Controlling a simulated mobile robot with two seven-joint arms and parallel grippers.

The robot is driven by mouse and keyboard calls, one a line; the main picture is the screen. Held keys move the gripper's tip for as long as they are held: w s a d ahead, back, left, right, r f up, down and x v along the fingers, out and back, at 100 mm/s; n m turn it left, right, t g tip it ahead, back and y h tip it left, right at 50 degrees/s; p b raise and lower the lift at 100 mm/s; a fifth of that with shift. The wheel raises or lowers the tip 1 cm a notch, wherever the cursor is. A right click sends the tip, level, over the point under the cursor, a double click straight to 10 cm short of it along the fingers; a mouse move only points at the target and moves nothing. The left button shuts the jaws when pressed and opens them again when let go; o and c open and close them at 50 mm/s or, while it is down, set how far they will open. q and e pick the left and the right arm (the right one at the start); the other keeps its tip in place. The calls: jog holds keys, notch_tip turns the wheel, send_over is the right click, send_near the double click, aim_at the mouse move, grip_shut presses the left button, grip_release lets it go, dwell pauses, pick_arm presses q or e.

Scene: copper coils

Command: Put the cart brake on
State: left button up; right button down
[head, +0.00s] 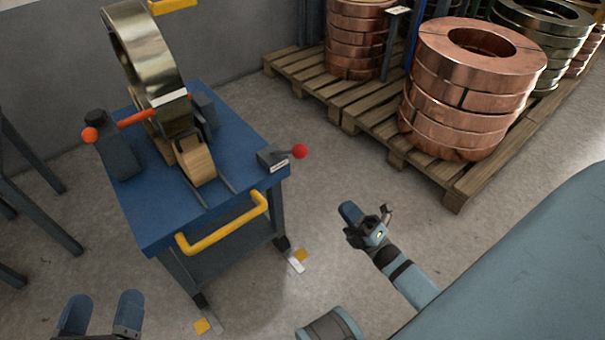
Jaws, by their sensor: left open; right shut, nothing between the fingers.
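The blue cart (158,222) stands left of centre, with a yellow push handle (223,226) on its near side. A lever with a red ball knob (299,152) sticks out to the right from a small dark block (272,159) at the cart's right corner; it looks like the brake lever. My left gripper (101,312) is open and empty at the bottom left, in front of the cart and apart from it. My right gripper (351,218) is shut and empty, over the floor to the right of the cart, below and right of the red knob, not touching it.
A metal coil (140,52) stands upright on the cart, with an orange-red bar (134,118) across it. Copper coils (470,85) sit on a wooden pallet (395,160) at the upper right. Dark metal legs (45,220) stand at the left. Floor between cart and pallet is clear.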

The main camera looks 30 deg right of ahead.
dwell(0.4)
pick_arm(q)
notch_tip(320, 180, down, 4)
jog(key=b, duration=0.1)
jog(key=g+b, duration=0.1)
jog(key=b, duration=0.1)
jog(key=shift+w+r+m+g, duration=0.1)
jog(key=shift+r+m+g, duration=0.2)
jog(key=shift+m, duration=0.1)
pick_arm(e)
jog(key=x, duration=1.4)
